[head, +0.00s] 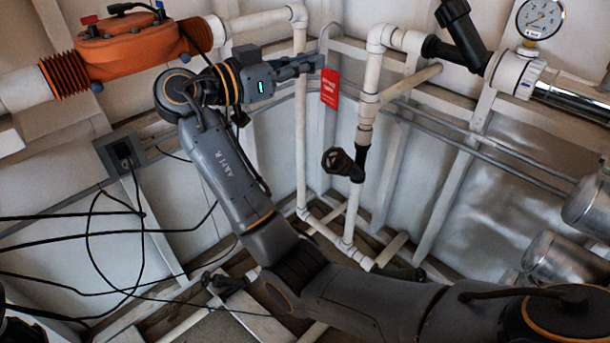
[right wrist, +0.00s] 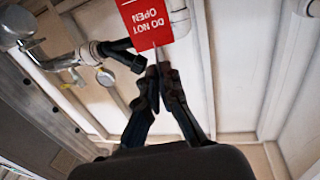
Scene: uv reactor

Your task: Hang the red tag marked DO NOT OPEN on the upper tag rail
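The red DO NOT OPEN tag (head: 330,88) hangs at the fingertips of my right gripper (head: 318,62), its white lettering facing the head camera. In the right wrist view the red tag (right wrist: 147,22) shows upside down just beyond the fingertips (right wrist: 161,76), which are drawn close together on its end. My right gripper appears shut on the tag, in front of the wall corner. Grey rails (head: 470,140) run along the walls behind; I cannot tell which is the upper tag rail, or whether the tag touches one. My left gripper is not in view.
A white pipe (head: 300,130) stands left of the tag, and another with a black valve handle (head: 340,161) stands right of it. An orange housing (head: 125,47) is at the upper left, a gauge (head: 540,18) at the upper right. Black cables (head: 90,240) hang at left.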

